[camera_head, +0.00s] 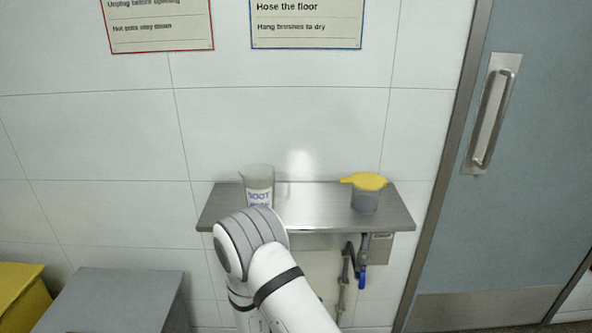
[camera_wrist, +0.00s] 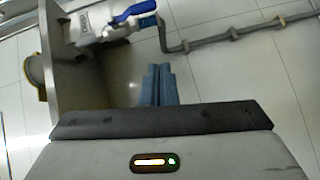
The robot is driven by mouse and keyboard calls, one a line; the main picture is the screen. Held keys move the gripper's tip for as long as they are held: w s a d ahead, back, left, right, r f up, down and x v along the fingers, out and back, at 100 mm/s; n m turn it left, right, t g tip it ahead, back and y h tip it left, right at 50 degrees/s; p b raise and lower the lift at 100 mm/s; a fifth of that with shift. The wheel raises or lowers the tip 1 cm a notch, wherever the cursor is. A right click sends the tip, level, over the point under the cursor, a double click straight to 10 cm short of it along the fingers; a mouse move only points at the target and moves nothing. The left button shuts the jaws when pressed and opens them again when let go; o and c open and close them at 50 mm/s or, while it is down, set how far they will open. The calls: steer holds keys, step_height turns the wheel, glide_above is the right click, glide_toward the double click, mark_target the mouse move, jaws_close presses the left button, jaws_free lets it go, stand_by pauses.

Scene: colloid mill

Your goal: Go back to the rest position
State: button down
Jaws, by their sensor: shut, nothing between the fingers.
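My gripper shows in the wrist view (camera_wrist: 158,84). Its two blue-grey fingers are together with nothing between them. In the head view my white and grey arm reaches up in front of the steel shelf (camera_head: 318,208), and my gripper is hidden behind the arm. The shelf also shows on the left of the wrist view (camera_wrist: 62,58), apart from my fingers. A pipe with a blue valve handle (camera_wrist: 135,11) lies beyond the fingertips in that view. The blue handle also shows below the shelf in the head view (camera_head: 362,278).
A pale labelled jug (camera_head: 257,177) stands at the shelf's left, its lower part partly covered by my arm. A clear jug with a yellow lid (camera_head: 365,196) stands at the right. A grey box (camera_head: 120,297) and yellow box (camera_head: 20,292) are lower left. A door (camera_head: 530,170) is right.

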steer(key=w+a+r+m+g+y+p, duration=0.1)
steer(key=w+a+r+m+y, duration=0.15)
steer(key=w+r+y, duration=0.45)
steer(key=s+r+m+g+y+p, duration=0.15)
steer(key=s+r+y, duration=0.3)
steer(key=r, duration=0.65)
steer(key=s+d+r+m+g+p, duration=0.1)
steer(key=s+d+r+g, duration=0.2)
steer(key=s, duration=0.9)
steer(key=s+d+r+m+g, duration=0.2)
steer(key=s+d+r+g, duration=0.1)
steer(key=s+d+r, duration=0.5)
steer(key=s+r, duration=0.2)
steer(key=s, duration=0.2)
steer(key=shift+s+d+g+p, duration=0.2)
steer(key=shift+s+g+p, duration=0.1)
steer(key=shift+g+p, duration=0.05)
